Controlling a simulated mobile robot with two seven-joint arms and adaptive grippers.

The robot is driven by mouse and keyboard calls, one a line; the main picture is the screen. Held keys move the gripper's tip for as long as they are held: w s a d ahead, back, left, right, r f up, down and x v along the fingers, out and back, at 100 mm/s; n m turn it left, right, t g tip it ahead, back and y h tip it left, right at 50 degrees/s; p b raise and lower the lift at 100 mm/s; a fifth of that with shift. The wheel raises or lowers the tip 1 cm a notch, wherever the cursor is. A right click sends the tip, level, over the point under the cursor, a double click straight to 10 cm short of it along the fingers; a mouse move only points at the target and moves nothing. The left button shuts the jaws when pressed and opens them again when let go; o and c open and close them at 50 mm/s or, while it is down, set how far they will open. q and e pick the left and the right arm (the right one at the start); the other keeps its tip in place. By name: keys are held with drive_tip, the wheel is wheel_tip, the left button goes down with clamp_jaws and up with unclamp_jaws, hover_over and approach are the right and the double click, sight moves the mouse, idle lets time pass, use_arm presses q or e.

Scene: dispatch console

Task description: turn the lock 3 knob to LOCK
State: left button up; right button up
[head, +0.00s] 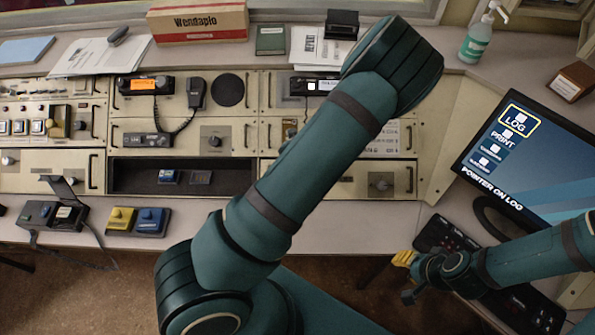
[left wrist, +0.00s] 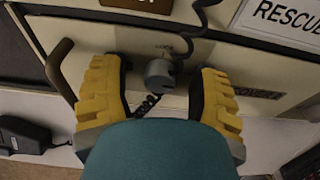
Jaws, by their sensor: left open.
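A grey round knob (left wrist: 160,75) sits on a cream panel in the left wrist view, with small lettering above it too blurred to read surely. My left gripper (left wrist: 156,84) is open, one yellow finger on each side of the knob, with gaps showing. Which way the knob points is hard to tell. In the head view my large teal left arm covers this gripper and the knob. Another knob (head: 380,182) shows right of that arm, on the lower panel. My right gripper (head: 403,258) is low at the right, seen edge-on; its opening is unclear.
A dark coiled cord (left wrist: 148,104) hangs by the knob. A panel handle (left wrist: 60,68) stands left of the left finger.

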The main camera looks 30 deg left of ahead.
use_arm(q)
clamp_jaws()
drive_tip(key=shift+n, duration=0.3)
use_arm(e)
drive_tip(key=shift+f, duration=0.1)
use_arm(q)
drive_tip(key=n+b, duration=0.2)
drive_tip(key=n, duration=0.2)
drive_tip(key=shift+s+t+h, duration=0.1)
drive_tip(key=shift+t+h, duration=0.3)
drive_tip(key=n+b, duration=0.2)
drive_tip(key=n, duration=0.2)
drive_tip(key=shift+a+f+n+t, duration=0.1)
drive_tip(key=shift+n+t, duration=0.2)
drive_tip(key=n+b, duration=0.2)
drive_tip(key=n, duration=0.2)
drive_tip(key=shift+s+t, duration=0.15)
drive_tip(key=shift+t, duration=0.25)
drive_tip(key=shift+n+t+b, duration=0.3)
drive_tip(key=shift+n+b, duration=0.45)
drive_tip(key=shift+n, duration=1.25)
use_arm(e)
wheel_tip(320, 180, down, 7)
drive_tip(key=s, duration=0.1)
drive_tip(key=shift+s, duration=0.25)
drive_tip(key=shift+a+f, duration=0.1)
drive_tip(key=shift+f, duration=0.05)
